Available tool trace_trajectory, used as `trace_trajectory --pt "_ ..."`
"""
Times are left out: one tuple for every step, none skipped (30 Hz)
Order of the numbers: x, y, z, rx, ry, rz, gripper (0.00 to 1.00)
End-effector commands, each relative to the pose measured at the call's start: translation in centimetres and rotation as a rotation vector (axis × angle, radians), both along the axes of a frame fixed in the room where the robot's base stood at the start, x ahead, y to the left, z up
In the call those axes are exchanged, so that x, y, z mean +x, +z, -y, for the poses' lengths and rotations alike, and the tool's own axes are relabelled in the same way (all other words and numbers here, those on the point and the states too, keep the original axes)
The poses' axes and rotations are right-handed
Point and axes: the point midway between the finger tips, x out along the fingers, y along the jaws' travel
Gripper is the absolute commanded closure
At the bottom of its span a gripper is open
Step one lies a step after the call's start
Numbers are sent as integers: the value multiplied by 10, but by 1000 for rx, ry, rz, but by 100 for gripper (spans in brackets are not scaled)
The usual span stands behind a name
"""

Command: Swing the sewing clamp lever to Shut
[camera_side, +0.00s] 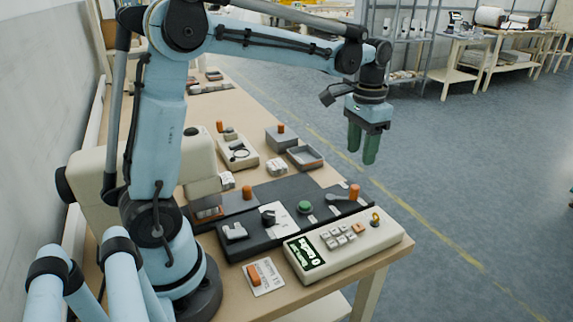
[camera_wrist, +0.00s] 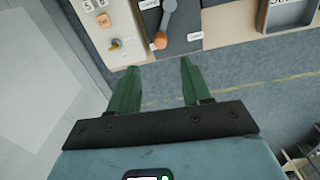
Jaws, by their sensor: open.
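A grey lever (camera_side: 340,197) with an orange knob sits at the right end of the dark control panel (camera_side: 285,190), near the table's edge. In the wrist view the lever (camera_wrist: 168,14) runs from a pivot at the top down to its knob (camera_wrist: 160,40), close to the panel's edge. Small white labels lie on either side of it; their words are too small to read surely. My gripper (camera_side: 362,146) is open and empty, with green fingers pointing down, raised above and apart from the lever. In the wrist view its fingertips (camera_wrist: 160,68) show just below the knob.
A beige console (camera_side: 345,242) with buttons and a yellow knob stands beside the panel. Another orange knob (camera_side: 248,192), a round green button (camera_side: 305,207) and a grey tray (camera_side: 305,157) are nearby. Open floor lies beyond the table edge.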

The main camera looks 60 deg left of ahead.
Motion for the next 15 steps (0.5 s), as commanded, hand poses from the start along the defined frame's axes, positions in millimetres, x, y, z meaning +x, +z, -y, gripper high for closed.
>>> trace_trajectory --pt "0 6 0 0 0 0 52" --pt "0 9 0 0 0 0 52" --pt "0 13 0 0 0 0 52" --pt "0 15 0 0 0 0 52" --pt "0 17 0 0 0 0 52" --pt "0 19 0 0 0 0 52" --pt "0 20 0 0 0 0 52" --pt "0 21 0 0 0 0 52" --pt "0 21 0 0 0 0 52" --pt "0 22 0 0 0 0 52" --pt "0 22 0 0 0 0 52" --pt "0 22 0 0 0 0 52" --pt "0 22 0 0 0 0 52" --pt "0 22 0 0 0 0 52" --pt "0 22 0 0 0 0 52"
